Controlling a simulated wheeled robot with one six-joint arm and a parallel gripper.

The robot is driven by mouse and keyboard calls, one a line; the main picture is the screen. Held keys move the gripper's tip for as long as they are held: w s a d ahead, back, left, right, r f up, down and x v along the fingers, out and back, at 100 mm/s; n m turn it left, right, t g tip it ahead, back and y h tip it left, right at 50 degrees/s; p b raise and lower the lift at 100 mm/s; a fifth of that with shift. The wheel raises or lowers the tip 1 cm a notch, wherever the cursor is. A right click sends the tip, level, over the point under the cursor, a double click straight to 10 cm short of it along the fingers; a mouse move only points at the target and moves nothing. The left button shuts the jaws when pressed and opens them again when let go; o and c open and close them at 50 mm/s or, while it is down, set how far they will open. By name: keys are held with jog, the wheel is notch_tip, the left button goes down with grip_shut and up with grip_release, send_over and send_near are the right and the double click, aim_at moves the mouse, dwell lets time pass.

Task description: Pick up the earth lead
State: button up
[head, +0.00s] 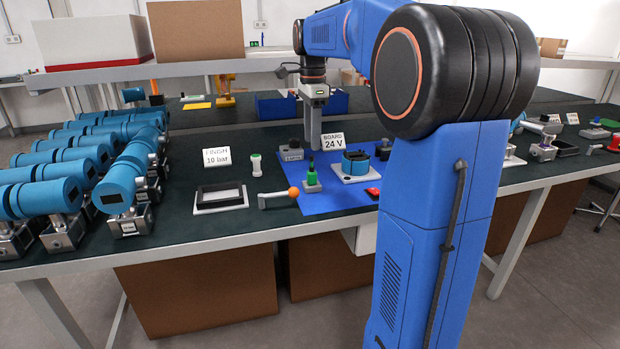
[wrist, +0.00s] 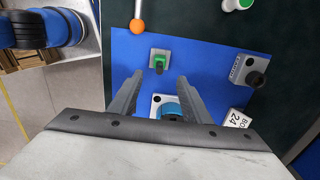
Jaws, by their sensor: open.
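The likely earth lead is a small green piece with a dark upright top (head: 311,173) on a grey square base, standing on the blue mat (head: 325,202). It also shows in the wrist view (wrist: 159,60), just beyond my fingertips and roughly centred between them. My gripper (head: 313,143) points down above the mat, behind the green piece in the head view. In the wrist view its two fingers (wrist: 160,77) are apart with nothing held between them. A blue round housing on a white plate (head: 356,164) stands close by; in the wrist view my fingers partly hide it (wrist: 170,107).
A lever with an orange ball (head: 293,192) lies left of the green piece. A grey block with a black knob (head: 291,151) and the "BOARD 24 V" sign (head: 333,143) stand nearby. Several blue transmitters (head: 115,190) crowd the left. A black-and-white tray (head: 219,198) lies nearer.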

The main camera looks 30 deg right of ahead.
aim_at(313, 171)
notch_tip(313, 171, down, 12)
jog(key=shift+r, duration=0.15)
dwell(0.5)
grip_shut()
